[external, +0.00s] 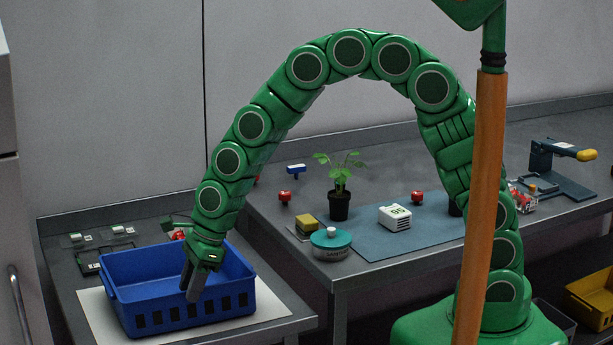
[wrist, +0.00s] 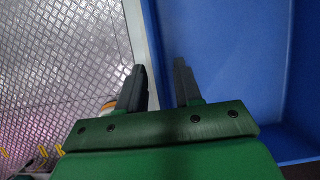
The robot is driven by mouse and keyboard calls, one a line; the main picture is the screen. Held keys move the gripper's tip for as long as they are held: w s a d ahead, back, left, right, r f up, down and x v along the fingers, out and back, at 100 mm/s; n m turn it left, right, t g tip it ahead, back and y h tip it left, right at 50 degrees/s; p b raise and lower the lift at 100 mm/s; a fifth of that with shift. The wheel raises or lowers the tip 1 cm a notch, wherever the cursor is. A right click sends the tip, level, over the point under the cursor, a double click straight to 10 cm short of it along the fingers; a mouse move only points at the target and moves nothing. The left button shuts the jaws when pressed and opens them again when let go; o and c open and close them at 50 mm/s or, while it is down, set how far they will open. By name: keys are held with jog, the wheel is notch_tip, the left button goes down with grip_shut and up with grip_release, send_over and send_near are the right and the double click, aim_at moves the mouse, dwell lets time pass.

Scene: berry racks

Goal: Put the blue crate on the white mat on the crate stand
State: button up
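The blue crate (external: 172,314) stands upright on the white mat (external: 97,308) at the left, on a low grey stand. It looks empty, though my gripper hides part of its inside. My gripper (external: 192,292) points down at the crate's near long wall. In the wrist view, my gripper's two fingers (wrist: 160,82) are apart, with the crate's rim running between them. One finger is on the outer side and the other over the blue inside (wrist: 230,60). A gap shows between the fingers, and I see no firm contact with the wall.
Beside the stand is a higher grey table with a blue mat (external: 375,238), a potted plant (external: 339,205), a white box (external: 395,217), a teal-lidded tin (external: 331,244) and small red items. Small dark trays (external: 88,268) lie behind the crate. A yellow crate (external: 590,300) sits low at right.

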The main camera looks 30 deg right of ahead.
jog(key=shift+v, duration=4.35)
jog(key=d+r+n+h, duration=0.1)
jog(key=d+r+n, duration=0.2)
jog(key=d, duration=0.7)
jog(key=d+r+n+h, duration=0.1)
jog(key=d+r+n, duration=0.15)
jog(key=d, duration=0.65)
jog(key=d+r+n+h, duration=0.15)
jog(key=d+n, duration=0.25)
jog(key=d, duration=0.6)
jog(key=s+d+r+n+g, duration=0.1)
jog(key=s+d+n, duration=0.3)
jog(key=s+d, duration=0.3)
jog(key=s+d+r+n+h, duration=0.1)
jog(key=s+d+n, duration=0.3)
jog(key=s+d, duration=0.4)
jog(key=d+r, duration=0.1)
jog(key=d, duration=0.4)
jog(key=shift+s+g, duration=0.2)
jog(key=shift+g, duration=0.2)
jog(key=shift+d+n, duration=0.1)
jog(key=shift+n, duration=0.15)
